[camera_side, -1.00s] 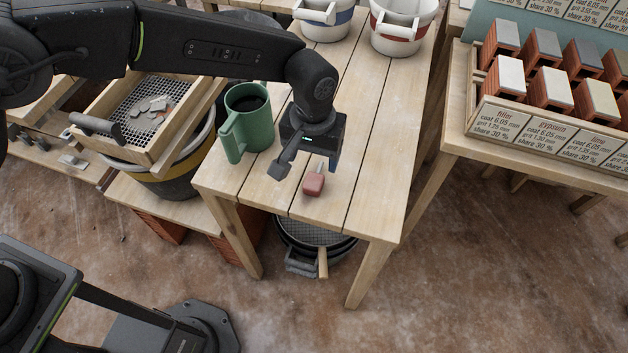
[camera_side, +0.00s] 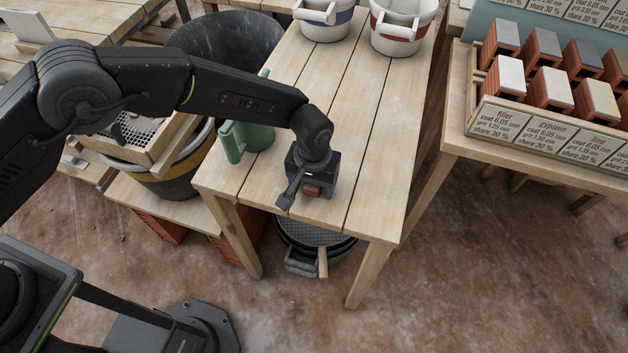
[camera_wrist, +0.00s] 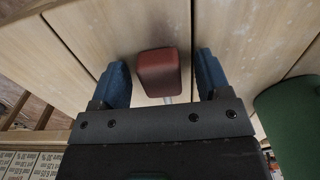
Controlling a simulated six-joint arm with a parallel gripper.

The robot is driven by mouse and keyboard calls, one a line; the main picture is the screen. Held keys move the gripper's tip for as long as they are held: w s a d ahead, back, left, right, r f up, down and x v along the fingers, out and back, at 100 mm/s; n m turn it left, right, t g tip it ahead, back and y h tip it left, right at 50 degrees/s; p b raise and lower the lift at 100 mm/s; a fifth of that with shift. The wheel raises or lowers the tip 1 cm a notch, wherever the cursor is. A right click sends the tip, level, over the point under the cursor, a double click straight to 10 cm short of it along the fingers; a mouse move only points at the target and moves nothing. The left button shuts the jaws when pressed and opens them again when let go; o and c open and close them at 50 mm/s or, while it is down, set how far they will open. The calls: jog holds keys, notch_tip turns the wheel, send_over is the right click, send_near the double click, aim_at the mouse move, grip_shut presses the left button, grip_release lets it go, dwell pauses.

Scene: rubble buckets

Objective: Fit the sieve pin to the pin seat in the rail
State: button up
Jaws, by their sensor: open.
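The sieve pin, with a red block-shaped head (camera_wrist: 159,71) and a thin metal shank, lies on the wooden table; its head also shows in the side view (camera_side: 311,191), partly covered by my gripper. My gripper (camera_wrist: 165,80) is open, with one blue fingertip on each side of the red head and a gap visible on both sides. In the side view my gripper (camera_side: 302,194) is low over the table at the pin. The sieve (camera_side: 136,132) sits over a yellow-banded bucket at left, largely hidden by my arm. I cannot make out the pin seat in its rail.
A green mug (camera_side: 248,138) stands on the table just left of my gripper, partly behind my arm. Two white buckets, one blue-banded (camera_side: 324,22) and one red-banded (camera_side: 398,28), stand at the far end. The table right of my gripper is clear.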

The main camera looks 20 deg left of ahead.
jog(key=shift+c, duration=0.5)
jog(key=c, duration=0.9)
jog(key=shift+r, duration=0.1)
notch_tip(320, 180, up, 10)
jog(key=shift+f, duration=0.1)
